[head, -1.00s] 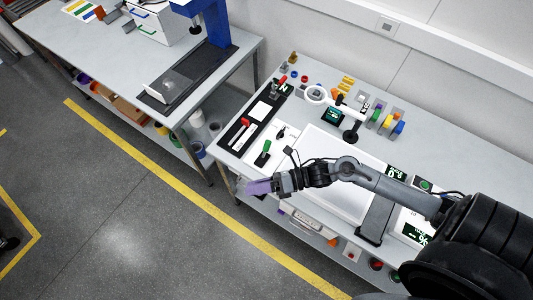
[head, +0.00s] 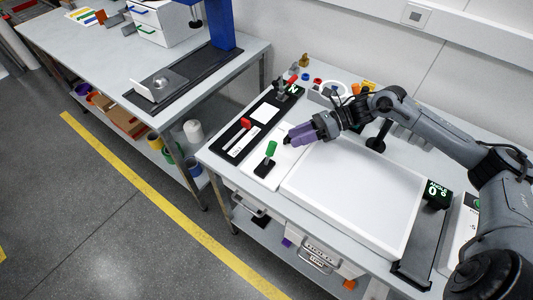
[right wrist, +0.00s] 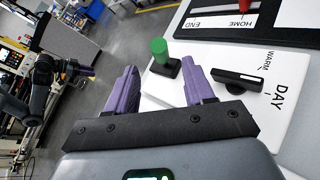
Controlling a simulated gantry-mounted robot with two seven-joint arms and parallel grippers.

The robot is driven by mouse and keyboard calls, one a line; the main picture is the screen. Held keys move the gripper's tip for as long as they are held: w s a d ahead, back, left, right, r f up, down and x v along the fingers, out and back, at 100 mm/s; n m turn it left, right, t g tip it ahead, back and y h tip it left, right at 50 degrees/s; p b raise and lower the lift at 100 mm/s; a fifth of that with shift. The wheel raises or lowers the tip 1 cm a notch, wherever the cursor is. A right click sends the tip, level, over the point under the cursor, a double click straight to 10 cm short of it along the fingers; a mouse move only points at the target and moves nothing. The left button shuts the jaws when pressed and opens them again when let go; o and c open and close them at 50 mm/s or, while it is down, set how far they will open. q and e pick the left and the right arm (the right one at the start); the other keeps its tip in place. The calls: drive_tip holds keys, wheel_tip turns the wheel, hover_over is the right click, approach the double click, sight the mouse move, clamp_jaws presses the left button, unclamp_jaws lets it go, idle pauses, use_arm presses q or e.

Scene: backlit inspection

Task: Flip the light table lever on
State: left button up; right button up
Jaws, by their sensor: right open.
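A lever with a green grip (head: 271,149) stands upright on a black base, on a white panel (head: 256,183) beside the blank white light table (head: 355,190). It also shows in the right wrist view (right wrist: 160,52). My right gripper (head: 291,137) has purple fingers, open and empty, and is above the panel, just right of and beyond the green lever. In the right wrist view the gripper (right wrist: 160,88) has the lever ahead, between its finger directions, not touching. A dark arm with a small purple end, apparently my left gripper (right wrist: 86,70), shows far off at the left.
A black panel with a red-handled lever (head: 245,123) lies left of the white panel. A black knob (right wrist: 238,78) marked DAY and WARM sits near the right finger in the wrist view. An angle display (head: 437,194) stands at the light table's right.

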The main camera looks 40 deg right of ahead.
sight(270, 153)
drive_tip(key=x, duration=1)
drive_tip(key=shift+a+f, duration=0.1)
drive_tip(key=shift+a, duration=0.1)
clamp_jaws()
